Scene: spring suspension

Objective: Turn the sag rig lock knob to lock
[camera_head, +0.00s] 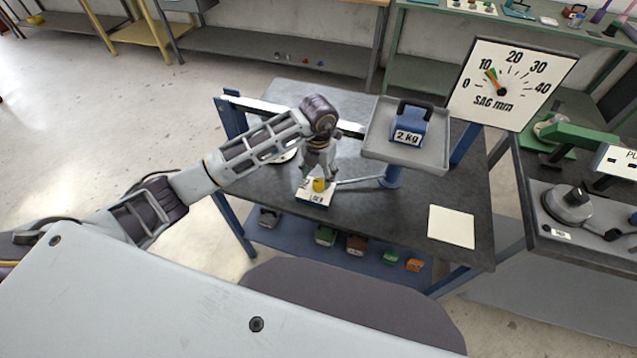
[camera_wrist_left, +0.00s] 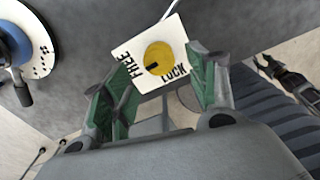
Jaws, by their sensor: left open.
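The lock knob is yellow with a black pointer mark (camera_wrist_left: 160,56); it also shows in the head view (camera_head: 319,185). It sits on a white plate (camera_wrist_left: 137,47) marked FREE and LOCK. The pointer mark lies on the knob's lower-left side in the wrist view, toward the corner between the two words. My left gripper (camera_wrist_left: 158,84) is open, with its green-padded fingers on either side of the knob's near side. In the head view, my left gripper (camera_head: 316,172) is just above the knob. I cannot tell whether the fingers touch it.
A grey tray (camera_head: 439,163) with a blue 2 kg weight (camera_head: 407,129) stands right of the knob. Behind is the SAG mm dial (camera_head: 513,84), its needle near 10. A blank white card (camera_head: 451,227) lies on the dark bench. A dark jointed part, perhaps my right gripper (camera_wrist_left: 303,90), shows small at the wrist view's right.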

